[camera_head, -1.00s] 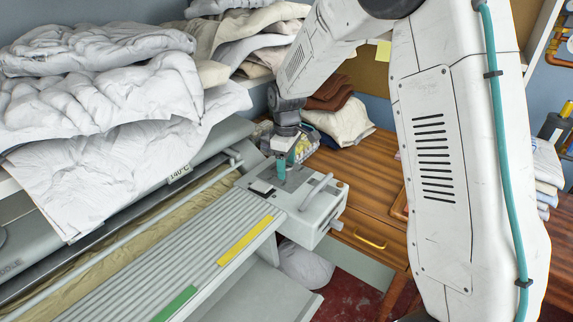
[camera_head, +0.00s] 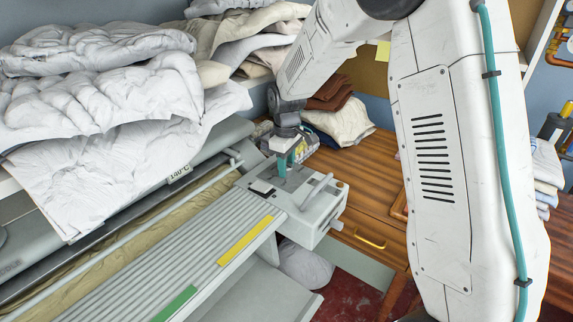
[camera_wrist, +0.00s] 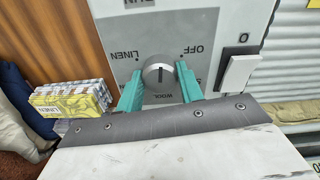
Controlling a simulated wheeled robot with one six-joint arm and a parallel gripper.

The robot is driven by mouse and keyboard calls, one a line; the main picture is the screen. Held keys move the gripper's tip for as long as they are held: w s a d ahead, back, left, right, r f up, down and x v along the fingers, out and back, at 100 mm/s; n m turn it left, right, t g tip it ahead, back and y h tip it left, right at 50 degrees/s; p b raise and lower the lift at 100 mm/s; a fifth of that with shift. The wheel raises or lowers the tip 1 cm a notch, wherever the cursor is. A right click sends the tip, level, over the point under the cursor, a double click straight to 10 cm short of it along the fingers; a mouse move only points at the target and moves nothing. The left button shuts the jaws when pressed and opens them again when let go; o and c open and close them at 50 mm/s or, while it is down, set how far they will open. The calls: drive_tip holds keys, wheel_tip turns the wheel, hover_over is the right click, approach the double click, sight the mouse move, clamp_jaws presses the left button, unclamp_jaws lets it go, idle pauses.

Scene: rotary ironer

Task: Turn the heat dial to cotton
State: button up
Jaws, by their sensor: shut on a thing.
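The heat dial (camera_wrist: 158,76) is a round grey knob on a grey control plate (camera_wrist: 205,52). In the wrist view I read LINEN at its upper left, OFF at its upper right and WOOL below. No cotton label is readable, and the dial's pointer is unclear. My gripper (camera_wrist: 159,73) has its teal fingers on either side of the dial and is shut on it. In the head view my gripper (camera_head: 282,166) points down onto the control box (camera_head: 318,205) at the ironer's end; the dial is hidden there.
A white rocker switch (camera_wrist: 238,72) marked 0 sits beside the dial. A handle bar (camera_head: 318,190) rises from the control box. Small patterned packs (camera_wrist: 72,98) lie on the wooden surface (camera_head: 370,175) near it. Piled white linen (camera_head: 110,100) covers the ironer's back.

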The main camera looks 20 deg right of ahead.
drive_tip(key=m, duration=1)
drive_tip(key=shift+m, duration=0.3)
idle(0.4)
drive_tip(key=o, duration=1)
wheel_tip(320, 180, up, 8)
drive_tip(key=shift+f, duration=0.1)
